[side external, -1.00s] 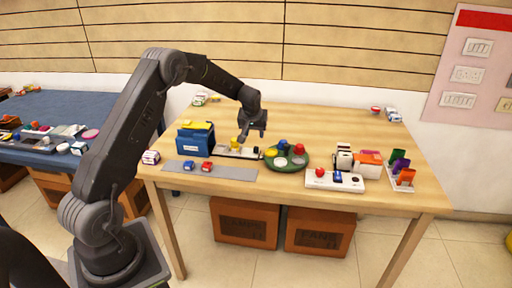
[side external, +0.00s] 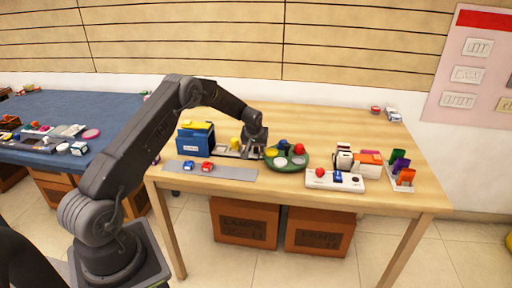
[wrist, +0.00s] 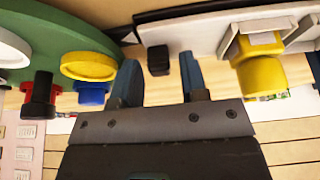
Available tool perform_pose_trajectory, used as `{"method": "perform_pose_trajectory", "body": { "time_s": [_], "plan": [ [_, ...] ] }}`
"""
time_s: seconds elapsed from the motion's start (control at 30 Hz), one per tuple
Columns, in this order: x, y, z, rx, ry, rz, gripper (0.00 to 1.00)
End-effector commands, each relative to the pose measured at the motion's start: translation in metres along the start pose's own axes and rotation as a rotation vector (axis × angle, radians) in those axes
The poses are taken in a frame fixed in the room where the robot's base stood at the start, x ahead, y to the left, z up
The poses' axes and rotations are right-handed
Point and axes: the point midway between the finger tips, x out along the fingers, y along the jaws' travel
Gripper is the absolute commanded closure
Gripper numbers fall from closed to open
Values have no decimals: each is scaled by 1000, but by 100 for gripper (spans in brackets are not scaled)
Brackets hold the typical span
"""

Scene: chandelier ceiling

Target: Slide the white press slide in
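The press is a long low fixture with a pale base (side external: 226,153) near the middle of the table, with a yellow cylinder (side external: 235,142) on it. In the wrist view the white strip (wrist: 190,28) runs along the top, with a small black knob (wrist: 158,61) and the yellow cylinder (wrist: 260,76) by a white bracket (wrist: 253,45). I take the white strip with the knob to be the slide. My gripper (side external: 253,152) is low at the press's right end and hides the knob there. Its two fingers (wrist: 158,66) are open, the knob showing between their tips; contact cannot be told.
A green round tray (side external: 288,168) with coloured knobs stands close to the right of my gripper. A blue box (side external: 195,141) is left of the press. A grey strip (side external: 230,173) with small cars lies in front. A white panel (side external: 335,185) stands further right.

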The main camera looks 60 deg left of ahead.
Motion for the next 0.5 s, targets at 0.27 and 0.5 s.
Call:
{"method": "perform_pose_trajectory", "body": {
  "time_s": [0.27,0.5],
  "plan": [
    [0,0,0,0,0,0,87],
    [0,0,0,0,0,0,100]
  ]
}}
